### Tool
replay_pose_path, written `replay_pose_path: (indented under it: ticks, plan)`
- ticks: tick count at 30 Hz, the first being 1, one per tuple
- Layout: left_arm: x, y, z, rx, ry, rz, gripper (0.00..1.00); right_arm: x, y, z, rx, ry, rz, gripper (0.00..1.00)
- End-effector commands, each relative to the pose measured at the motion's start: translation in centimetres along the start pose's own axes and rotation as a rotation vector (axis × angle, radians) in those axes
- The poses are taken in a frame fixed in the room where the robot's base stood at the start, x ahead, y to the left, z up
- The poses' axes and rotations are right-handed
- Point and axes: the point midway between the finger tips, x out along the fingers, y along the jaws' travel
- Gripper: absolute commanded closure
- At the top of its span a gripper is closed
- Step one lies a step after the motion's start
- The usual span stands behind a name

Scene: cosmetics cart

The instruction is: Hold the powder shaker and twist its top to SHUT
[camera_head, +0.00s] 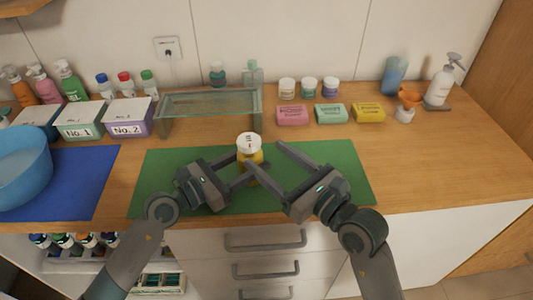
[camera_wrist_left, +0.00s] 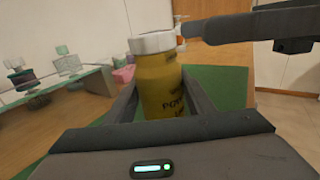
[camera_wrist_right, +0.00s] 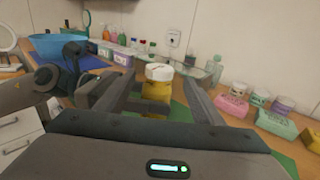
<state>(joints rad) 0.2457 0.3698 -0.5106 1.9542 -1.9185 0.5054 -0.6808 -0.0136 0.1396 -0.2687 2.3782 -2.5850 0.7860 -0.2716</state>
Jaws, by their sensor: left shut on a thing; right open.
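The powder shaker has a yellow body (camera_wrist_left: 160,85) and a white top (camera_head: 249,141). It stands upright over the green mat (camera_head: 340,160) in the head view. My left gripper (camera_head: 243,180) is shut on the yellow body, with one finger on each side in the left wrist view. My right gripper (camera_head: 265,157) is open, its fingers pointing toward the shaker from the right. In the right wrist view the white top (camera_wrist_right: 159,72) shows between its spread fingers, with some dark marking on it. Whether the shaker's base touches the mat is hidden.
A glass shelf (camera_head: 210,103) stands behind the mat. Pink, green and yellow soap boxes (camera_head: 369,112) and several jars line the back. A blue basin (camera_head: 20,165) is at left, beside boxes labelled No. 1 and No. 2. The mat's right part is clear.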

Motion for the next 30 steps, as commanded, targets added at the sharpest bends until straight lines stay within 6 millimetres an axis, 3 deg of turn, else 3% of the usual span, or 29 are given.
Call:
replay_pose_path:
  ticks: [9, 10, 12, 23, 30]
  plan:
    - [0.0, 0.0, 0.0, 0.0, 0.001, 0.0, 0.75, 0.0, 0.0, 0.0, 0.0, 0.0, 0.0, 0.38]
    - [0.0, 0.0, 0.0, 0.0, 0.001, 0.0, 0.44, 0.0, 0.0, 0.0, 0.0, 0.0, 0.0, 0.38]
    - [0.0, 0.0, 0.0, 0.0, 0.001, 0.0, 0.3, 0.0, 0.0, 0.0, 0.0, 0.0, 0.0, 0.38]
    - [-0.2, 0.0, 0.0, 0.0, 0.001, 0.0, 0.3, 0.0, 0.0, 0.0, 0.0, 0.0, 0.0, 0.38]
    - [-2.0, 0.0, -0.1, 0.001, 0.002, 0.001, 0.3, 0.0, 0.0, 0.0, 0.0, 0.0, 0.0, 0.38]
